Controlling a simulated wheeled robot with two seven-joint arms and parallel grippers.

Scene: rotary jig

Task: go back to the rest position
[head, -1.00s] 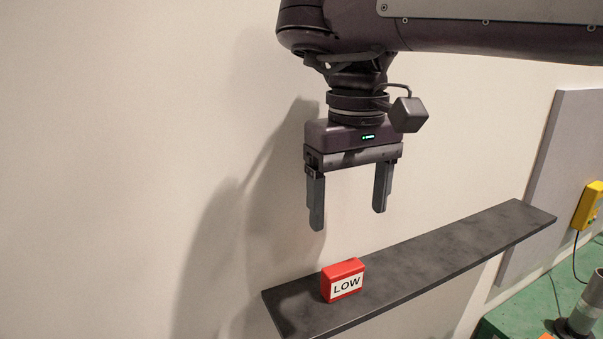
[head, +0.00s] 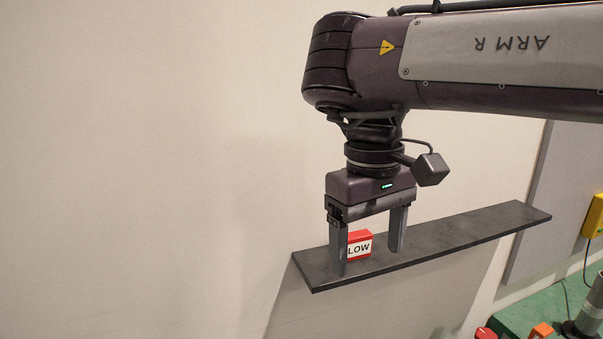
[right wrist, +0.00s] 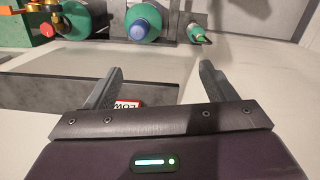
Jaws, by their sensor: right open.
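My right gripper (head: 367,263) is open, pointing down at the dark wall shelf (head: 470,228). A small red block with a white "LOW" label (head: 359,245) sits on the shelf. In the head view the block shows between the two fingers, close to the left one, which covers its left edge. In the right wrist view the block (right wrist: 127,106) shows beside the left finger, partly hidden by the gripper body. I cannot tell whether a finger touches it. My left gripper is not in view.
A grey panel and a yellow box (head: 594,215) with a cable are at the right. The wall left of the shelf is bare.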

